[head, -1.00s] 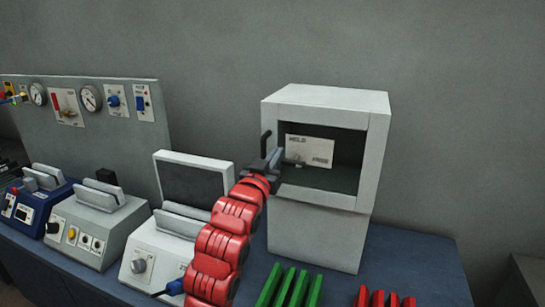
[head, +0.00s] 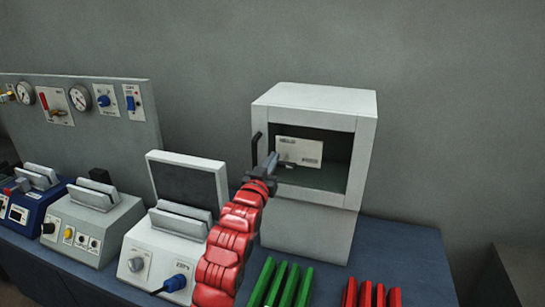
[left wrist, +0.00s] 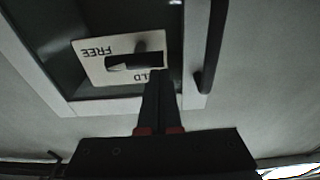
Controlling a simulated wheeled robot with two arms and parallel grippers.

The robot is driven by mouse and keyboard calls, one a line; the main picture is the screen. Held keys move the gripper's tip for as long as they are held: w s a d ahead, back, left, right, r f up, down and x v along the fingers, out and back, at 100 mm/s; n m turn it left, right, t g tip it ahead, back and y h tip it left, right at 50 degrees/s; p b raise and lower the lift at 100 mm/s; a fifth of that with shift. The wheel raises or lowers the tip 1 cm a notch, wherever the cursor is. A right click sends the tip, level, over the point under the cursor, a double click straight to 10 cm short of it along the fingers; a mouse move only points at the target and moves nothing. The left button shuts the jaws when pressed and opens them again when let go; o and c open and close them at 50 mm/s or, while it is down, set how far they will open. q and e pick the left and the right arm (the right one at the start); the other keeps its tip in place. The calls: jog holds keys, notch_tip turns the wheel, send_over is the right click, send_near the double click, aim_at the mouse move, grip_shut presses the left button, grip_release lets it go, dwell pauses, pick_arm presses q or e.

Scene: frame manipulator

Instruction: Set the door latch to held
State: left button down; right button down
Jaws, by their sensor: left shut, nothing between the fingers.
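The latch is a pale plate (head: 305,150) marked HELD and FREE, set inside the opening of a white cabinet (head: 305,232). In the left wrist view the plate (left wrist: 92,68) appears upside down. My left gripper (head: 272,160) is shut and empty at the left side of the opening. In the left wrist view its fingers (left wrist: 158,88) overlap the plate's edge and hide part of HELD; whether they touch it is unclear. My right gripper is not in view.
A black handle (head: 256,151) stands at the opening's left edge, close to my left gripper. A white device with a raised screen (head: 190,185) stands left of the cabinet. Green bars (head: 281,284) and red bars (head: 365,292) lie in front. The blue table is bare at right.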

pick_arm(q)
jog(key=shift+a+f+n+b, duration=0.15)
jog(key=shift+n+b, duration=0.25)
jog(key=shift+b, duration=0.2)
